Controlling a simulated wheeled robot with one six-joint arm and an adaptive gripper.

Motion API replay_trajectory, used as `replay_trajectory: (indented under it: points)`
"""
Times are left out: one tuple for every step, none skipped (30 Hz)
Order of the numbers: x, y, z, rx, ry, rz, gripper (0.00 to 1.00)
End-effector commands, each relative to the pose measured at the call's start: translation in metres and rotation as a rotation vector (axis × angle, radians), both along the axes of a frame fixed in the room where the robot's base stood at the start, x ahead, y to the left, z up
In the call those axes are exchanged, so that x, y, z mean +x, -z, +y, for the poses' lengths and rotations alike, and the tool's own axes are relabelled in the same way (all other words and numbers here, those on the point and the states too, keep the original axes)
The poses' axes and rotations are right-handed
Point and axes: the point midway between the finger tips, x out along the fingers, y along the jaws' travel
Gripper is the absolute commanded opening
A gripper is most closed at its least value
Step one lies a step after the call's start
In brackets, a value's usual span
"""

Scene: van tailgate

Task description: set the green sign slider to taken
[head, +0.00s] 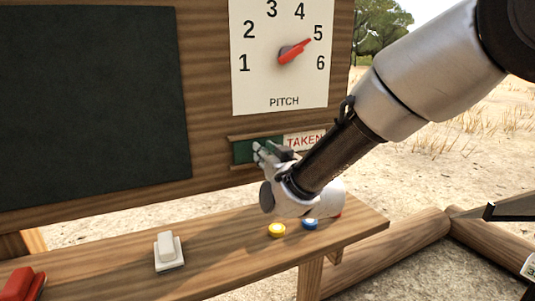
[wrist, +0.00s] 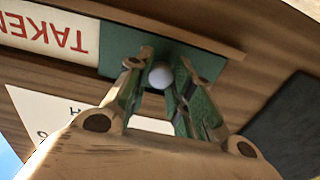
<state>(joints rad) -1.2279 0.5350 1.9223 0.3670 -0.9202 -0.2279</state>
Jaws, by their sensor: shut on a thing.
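The green sign slider (head: 242,152) sits in a wooden rail on the board, at the left part of the sign. The white label reading TAKEN (head: 305,140) shows uncovered to its right. In the wrist view the green slider (wrist: 120,48) is beside the TAKEN label (wrist: 48,32), and its round white knob (wrist: 160,76) is between my fingers. My gripper (head: 263,150) reaches the slider from the front right and hides part of it. In the wrist view my gripper (wrist: 168,70) is shut on the knob.
A dark panel (head: 90,105) is at left. The shelf (head: 225,250) below carries a white switch (head: 167,251), a red switch (head: 22,284), a yellow button (head: 277,230) and a blue button (head: 309,223).

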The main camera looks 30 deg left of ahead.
Motion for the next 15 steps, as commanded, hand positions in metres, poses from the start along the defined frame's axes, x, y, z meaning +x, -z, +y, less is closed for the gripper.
replay_trajectory:
  points:
    - [-0.0035,-0.0004,0.0025,-0.001,-0.008,-0.002,0.26]
    - [-0.0037,-0.0004,0.0026,-0.001,-0.009,-0.002,0.32]
    - [-0.0037,-0.0004,0.0026,-0.001,-0.009,-0.002,0.39]
    - [-0.0035,-0.0004,0.0025,-0.001,-0.008,-0.002,0.44]
    - [-0.0034,-0.0004,0.0023,-0.001,-0.008,-0.002,0.45]
    - [-0.0031,-0.0003,0.0022,-0.001,-0.007,-0.002,0.45]
    - [-0.0029,-0.0003,0.002,-0.001,-0.007,-0.002,0.45]
    - [-0.0027,-0.0003,0.002,-0.001,-0.007,-0.001,0.45]
    - [-0.0025,-0.0003,0.0018,-0.001,-0.006,-0.001,0.45]
    - [-0.0023,-0.0002,0.0017,-0.001,-0.006,-0.001,0.45]
    - [-0.0023,-0.0002,0.0016,-0.001,-0.006,-0.001,0.45]
    - [-0.0022,-0.0002,0.0015,-0.001,-0.006,-0.001,0.45]
    - [-0.0023,-0.0002,0.0012,-0.001,-0.005,-0.001,0.45]
    - [-0.0027,-0.0002,0.0005,-0.001,-0.005,-0.001,0.45]
    - [-0.0041,-0.0001,-0.0012,-0.001,-0.005,0.0,0.45]
